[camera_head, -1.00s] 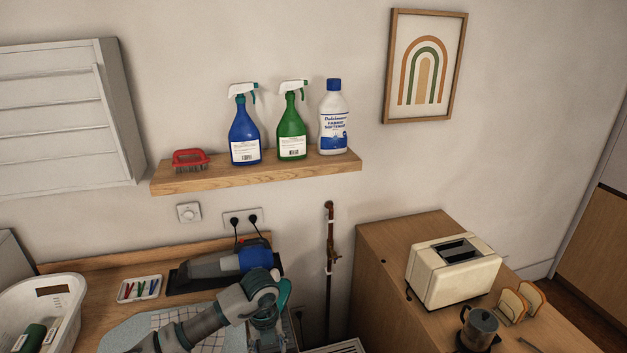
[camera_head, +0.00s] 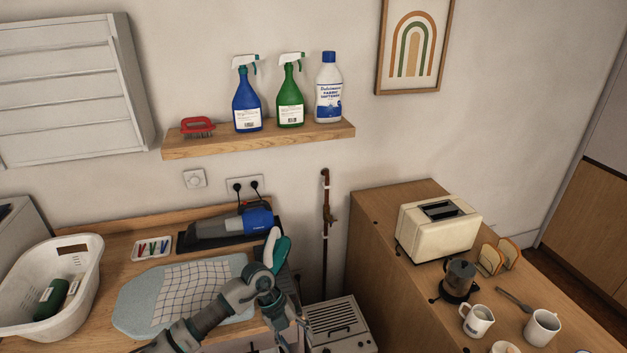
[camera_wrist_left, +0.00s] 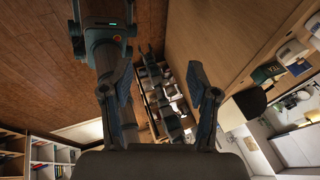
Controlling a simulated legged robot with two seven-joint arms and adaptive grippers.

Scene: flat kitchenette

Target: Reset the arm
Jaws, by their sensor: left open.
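My left gripper (camera_head: 302,328) is low beyond that bend and shows only in part. In the left wrist view the two fingers of the left gripper (camera_wrist_left: 160,88) stand wide apart, with nothing between them. My right gripper is not seen in the head view.
A counter holds a white basket (camera_head: 88,285), a blue ironing pad (camera_head: 132,303) with a checked cloth (camera_head: 195,285), a pen tray (camera_head: 152,250) and a handheld vacuum (camera_head: 230,225).

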